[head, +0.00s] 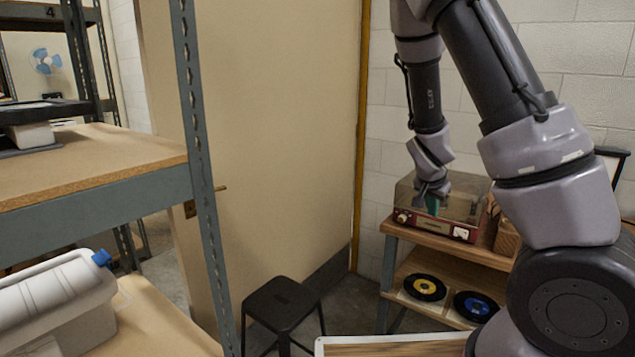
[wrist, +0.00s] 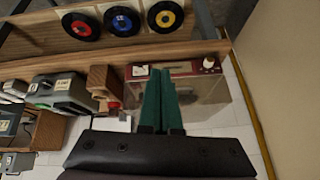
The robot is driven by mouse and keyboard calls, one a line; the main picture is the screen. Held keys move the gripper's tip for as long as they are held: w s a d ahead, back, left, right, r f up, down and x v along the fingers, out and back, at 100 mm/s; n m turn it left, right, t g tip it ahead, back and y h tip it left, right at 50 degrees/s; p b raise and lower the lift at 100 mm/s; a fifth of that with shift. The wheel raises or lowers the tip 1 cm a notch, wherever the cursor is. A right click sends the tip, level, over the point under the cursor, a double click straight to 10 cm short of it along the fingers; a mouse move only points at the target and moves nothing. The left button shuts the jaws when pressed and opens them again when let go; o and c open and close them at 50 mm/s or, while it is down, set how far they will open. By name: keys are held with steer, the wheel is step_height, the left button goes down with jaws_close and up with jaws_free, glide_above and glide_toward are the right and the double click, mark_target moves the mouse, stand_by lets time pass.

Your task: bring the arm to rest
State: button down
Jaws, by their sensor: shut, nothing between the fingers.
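My gripper (head: 433,203) is at the end of my arm, in front of the record player at the right of the head view. In the wrist view its two green fingers (wrist: 163,100) lie close together, shut and empty. The record player (head: 462,229) has a red front, a cream knob and a clear lid, and stands on the wooden shelf top. It also shows in the wrist view (wrist: 207,68), behind the fingers. The head view does not show clearly whether the gripper touches the lid.
Below are records with yellow (head: 425,286) and blue (head: 476,305) labels; the wrist view adds a red-labelled record (wrist: 80,26). A black stool (head: 283,303) stands on the floor. A metal shelf (head: 90,165) with a white container (head: 60,305) is at left. Wooden and grey boxes (wrist: 62,92) sit beside the player.

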steer(key=s+a+r+n+t+y, duration=0.1)
steer(key=s+a+r+n+y, duration=0.1)
steer(key=s+r, duration=0.9)
steer(key=s+a+r+n+y, duration=0.3)
steer(key=s+a+r, duration=0.2)
steer(key=s+r, duration=0.6)
step_height(320, 180, up, 6)
steer(key=shift+a+f+t+y, duration=0.1)
steer(key=shift+a+t+y, duration=0.05)
steer(key=shift+t+y, duration=0.25)
